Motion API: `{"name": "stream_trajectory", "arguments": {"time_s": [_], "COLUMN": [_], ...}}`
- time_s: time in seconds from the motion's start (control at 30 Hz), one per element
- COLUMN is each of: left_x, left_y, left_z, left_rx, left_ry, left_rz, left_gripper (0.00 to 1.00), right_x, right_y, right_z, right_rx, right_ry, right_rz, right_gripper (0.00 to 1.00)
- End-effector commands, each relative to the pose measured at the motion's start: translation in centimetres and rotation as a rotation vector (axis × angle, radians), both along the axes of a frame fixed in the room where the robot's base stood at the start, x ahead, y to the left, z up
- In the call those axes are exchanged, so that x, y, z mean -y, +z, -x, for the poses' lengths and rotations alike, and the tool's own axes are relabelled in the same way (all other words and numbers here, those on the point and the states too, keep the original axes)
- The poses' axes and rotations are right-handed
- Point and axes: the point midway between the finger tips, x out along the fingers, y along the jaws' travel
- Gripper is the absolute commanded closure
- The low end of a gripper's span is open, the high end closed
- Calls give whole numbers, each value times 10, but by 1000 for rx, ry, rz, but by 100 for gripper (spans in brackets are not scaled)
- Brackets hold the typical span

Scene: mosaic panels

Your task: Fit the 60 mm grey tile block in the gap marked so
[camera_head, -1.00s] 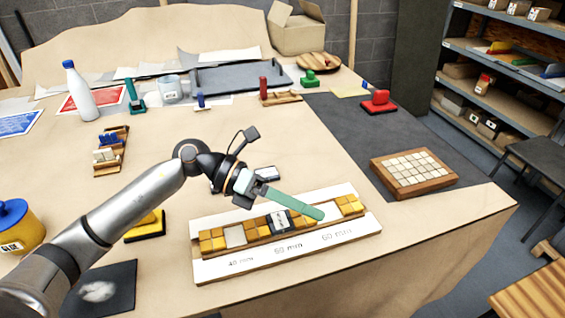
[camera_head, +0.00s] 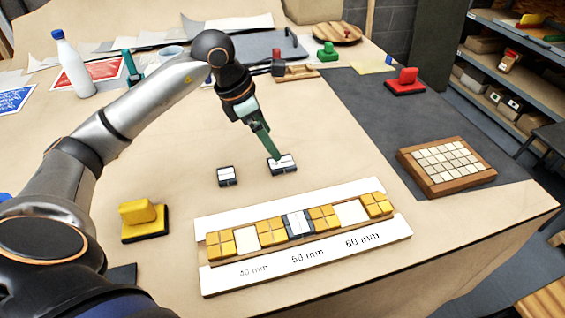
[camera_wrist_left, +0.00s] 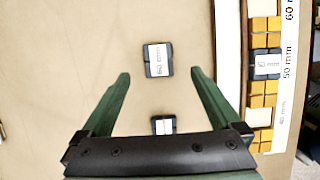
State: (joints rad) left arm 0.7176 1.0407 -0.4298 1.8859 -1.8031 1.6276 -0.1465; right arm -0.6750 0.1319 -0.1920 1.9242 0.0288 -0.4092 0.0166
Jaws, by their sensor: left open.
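The 60 mm grey tile block (camera_head: 282,168) lies on the table behind the mosaic strip, its white label up. It also shows in the left wrist view (camera_wrist_left: 158,60), ahead of the fingertips and between their lines. My left gripper (camera_head: 276,157) is open and empty above this block. The fingers (camera_wrist_left: 158,76) are spread and apart from it. The gap marked 60 mm (camera_head: 352,213) is a bare white space between yellow tiles towards the strip's right end. Another grey block (camera_head: 298,224) sits in the 50 mm place. My right gripper is not in view.
A smaller grey block (camera_head: 226,176) lies left of the 60 mm block. The 40 mm gap (camera_head: 246,240) is bare. A yellow handled block (camera_head: 142,218) stands left of the strip, and a wooden tile tray (camera_head: 445,185) is at the right.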

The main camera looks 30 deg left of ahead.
Motion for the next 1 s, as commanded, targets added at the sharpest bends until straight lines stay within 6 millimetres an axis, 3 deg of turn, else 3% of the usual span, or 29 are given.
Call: {"name": "stream_trajectory", "arguments": {"time_s": [0.6,0.87,1.0], "left_x": [11,11,11], "left_y": [-69,-73,-73], "left_z": [-16,-18,-18], "left_rx": [0,1,1], "left_ry": [-1,-1,-1], "left_rz": [3,2,2], "left_gripper": [3,3,15], "right_x": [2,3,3], "right_y": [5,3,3], "right_z": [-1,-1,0], "right_rx": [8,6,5], "right_ry": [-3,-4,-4], "right_rz": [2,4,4], "right_gripper": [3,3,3]}}
